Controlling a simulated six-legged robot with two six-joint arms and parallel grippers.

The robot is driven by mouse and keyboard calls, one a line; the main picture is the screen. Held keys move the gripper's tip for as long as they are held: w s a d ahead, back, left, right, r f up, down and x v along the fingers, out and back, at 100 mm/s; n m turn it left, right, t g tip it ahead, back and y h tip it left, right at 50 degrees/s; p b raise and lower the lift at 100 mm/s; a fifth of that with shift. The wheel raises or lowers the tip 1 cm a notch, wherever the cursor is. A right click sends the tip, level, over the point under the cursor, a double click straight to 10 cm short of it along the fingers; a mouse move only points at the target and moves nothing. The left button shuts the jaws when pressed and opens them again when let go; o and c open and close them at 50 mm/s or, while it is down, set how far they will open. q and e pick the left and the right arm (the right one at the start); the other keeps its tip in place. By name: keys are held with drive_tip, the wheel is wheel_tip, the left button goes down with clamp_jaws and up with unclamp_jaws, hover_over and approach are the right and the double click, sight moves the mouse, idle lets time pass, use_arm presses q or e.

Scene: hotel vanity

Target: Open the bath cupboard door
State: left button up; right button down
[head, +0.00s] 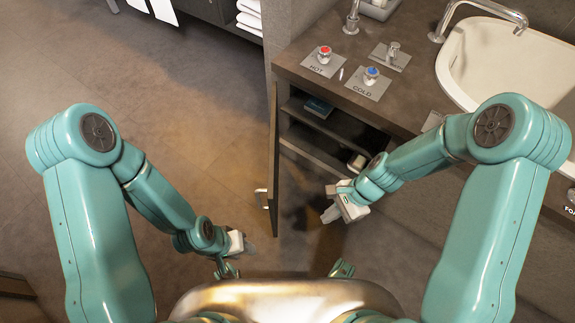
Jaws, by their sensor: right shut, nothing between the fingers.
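The bath cupboard door (273,150) stands swung out from the vanity, seen nearly edge-on, with a pale handle (261,197) on its left face. The cupboard (327,137) behind it is open to view, with shelves and a few small items inside. My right gripper (330,214) is shut and empty, to the right of the door and in front of the cupboard opening, apart from the door. My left gripper (250,248) is low and left of the door, below the handle and apart from it. Its fingers are too small to read.
The dark vanity top (410,98) holds a white basin (490,60), a chrome tap (478,8), a hot knob (324,54) and a cold knob (371,75). White towels (249,15) are at the top. The floor (190,110) left of the door is clear.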

drive_tip(key=w+r+m+t+y+b, duration=0.25)
drive_tip(key=w+r+m, duration=0.25)
drive_tip(key=w+r, duration=0.6)
drive_tip(key=w+a+f+b, duration=0.1)
drive_tip(key=a+f+b, duration=0.4)
drive_tip(key=a, duration=0.6)
drive_tip(key=shift+a+f+b, duration=0.3)
drive_tip(key=shift+a+f, duration=0.1)
drive_tip(key=shift+f, duration=1)
drive_tip(key=shift+a+y, duration=0.15)
drive_tip(key=shift+y, duration=0.1)
